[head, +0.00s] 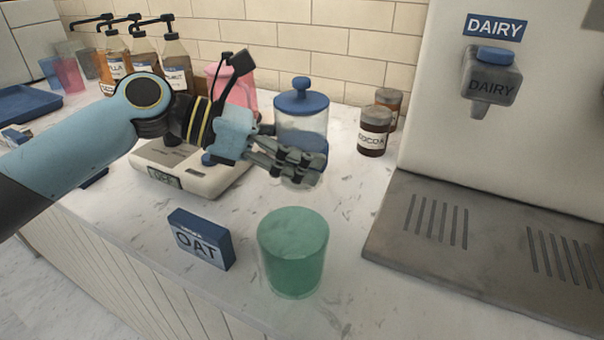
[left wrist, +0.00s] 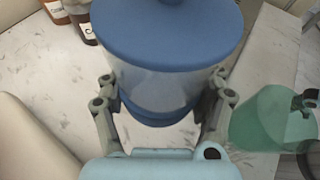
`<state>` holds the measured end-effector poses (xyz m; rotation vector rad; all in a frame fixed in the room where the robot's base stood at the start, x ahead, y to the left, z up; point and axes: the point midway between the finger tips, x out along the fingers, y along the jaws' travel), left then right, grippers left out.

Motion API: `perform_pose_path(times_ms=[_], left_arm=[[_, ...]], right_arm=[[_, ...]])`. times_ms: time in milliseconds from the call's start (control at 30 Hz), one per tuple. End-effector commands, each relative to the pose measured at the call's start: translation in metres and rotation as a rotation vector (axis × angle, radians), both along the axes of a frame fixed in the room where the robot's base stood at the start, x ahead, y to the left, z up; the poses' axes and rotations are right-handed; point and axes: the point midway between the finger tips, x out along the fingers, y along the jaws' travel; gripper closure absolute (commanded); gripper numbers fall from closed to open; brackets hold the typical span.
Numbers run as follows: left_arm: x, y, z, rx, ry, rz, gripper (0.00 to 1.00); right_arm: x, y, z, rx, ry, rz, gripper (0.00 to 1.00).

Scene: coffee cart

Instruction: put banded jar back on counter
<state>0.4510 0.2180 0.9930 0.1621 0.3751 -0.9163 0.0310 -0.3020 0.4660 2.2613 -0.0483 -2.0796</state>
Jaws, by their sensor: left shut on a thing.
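The banded jar (head: 302,122) is clear, with a blue knobbed lid and a blue band. My left gripper (head: 300,168) is shut on it, with fingers around its lower part. The jar is upright in the head view; I cannot tell whether its base touches the counter (head: 350,240). In the left wrist view the jar's blue lid (left wrist: 170,35) fills the top middle, and the left gripper's fingers (left wrist: 162,108) lie on both sides of the body. The fingers hide part of the jar's bottom. My right gripper does not show clearly in either view.
A green cup (head: 292,253) and an OAT box (head: 200,240) stand in front. A scale (head: 155,180) is under my left arm. A cocoa jar (head: 374,132) stands right of the banded jar, and the dairy machine's tray (head: 480,245) is farther right. Pump bottles (head: 178,65) stand back left.

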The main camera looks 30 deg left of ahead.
Motion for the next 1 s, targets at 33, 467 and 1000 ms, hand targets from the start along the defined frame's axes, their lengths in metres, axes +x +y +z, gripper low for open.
perform_pose_path(times_ms=[33, 467, 1000], left_arm=[[0.0, 0.0, -0.005, -0.003, 0.0, 0.001, 0.9], [0.0, 0.0, -0.038, 0.0, -0.003, -0.001, 0.9], [0.0, 0.0, -0.041, 0.001, 0.001, 0.0, 0.06]], right_arm=[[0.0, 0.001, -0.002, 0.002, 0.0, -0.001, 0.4], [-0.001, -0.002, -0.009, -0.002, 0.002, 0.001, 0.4], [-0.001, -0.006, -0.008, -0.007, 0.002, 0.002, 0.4]])
